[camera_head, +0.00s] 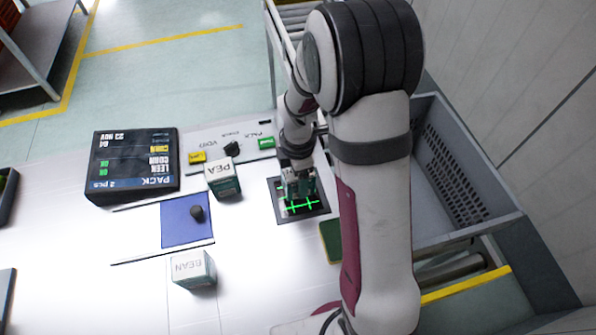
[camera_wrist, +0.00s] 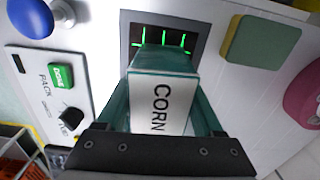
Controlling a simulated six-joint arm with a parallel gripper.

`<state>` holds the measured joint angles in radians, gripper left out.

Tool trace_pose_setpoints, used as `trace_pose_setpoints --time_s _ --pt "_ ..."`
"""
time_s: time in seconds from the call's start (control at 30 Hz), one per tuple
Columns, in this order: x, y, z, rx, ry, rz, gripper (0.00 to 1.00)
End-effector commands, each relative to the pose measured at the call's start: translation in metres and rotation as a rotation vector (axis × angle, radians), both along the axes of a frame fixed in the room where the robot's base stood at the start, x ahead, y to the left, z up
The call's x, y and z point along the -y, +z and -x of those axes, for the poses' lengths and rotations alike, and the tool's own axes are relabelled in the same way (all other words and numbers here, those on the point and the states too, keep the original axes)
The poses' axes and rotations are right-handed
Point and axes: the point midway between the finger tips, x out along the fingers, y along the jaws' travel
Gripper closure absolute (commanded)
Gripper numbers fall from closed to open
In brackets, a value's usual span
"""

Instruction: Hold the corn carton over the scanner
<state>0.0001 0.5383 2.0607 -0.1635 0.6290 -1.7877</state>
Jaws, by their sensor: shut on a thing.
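The corn carton (camera_wrist: 162,100) is white and teal, with the word CORN on its white face in the wrist view. My gripper (camera_wrist: 165,115) is shut on it, one finger along each side. The scanner (camera_head: 284,212) is a dark square plate with green glowing lines, set in the white table. It also shows in the wrist view (camera_wrist: 135,32), just beyond the carton's far end. In the head view my gripper (camera_head: 298,184) and the carton are over the scanner's upper part. The gap between carton and scanner is hard to judge.
The PEA carton (camera_head: 223,179) and BEAN carton (camera_head: 193,270) stand on the table. A blue mat (camera_head: 180,228) holds a dark knob. A display box (camera_head: 133,163) stands at the left, a button panel (camera_head: 215,145) behind. A grey tote (camera_head: 470,220) is at right, a green pad (camera_wrist: 255,42) near the scanner.

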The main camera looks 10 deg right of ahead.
Motion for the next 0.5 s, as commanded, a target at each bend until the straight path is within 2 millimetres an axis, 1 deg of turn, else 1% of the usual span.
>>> trace_pose_setpoints --time_s 0.17,0.27,0.4,0.5 --pt "0.000 0.001 0.000 0.001 0.000 0.000 1.00" --pt "0.000 0.012 -0.001 0.005 0.000 0.000 1.00" --pt "0.000 0.032 -0.001 0.004 0.000 0.000 1.00" --pt "0.000 0.042 -0.001 0.003 0.000 0.000 1.00"
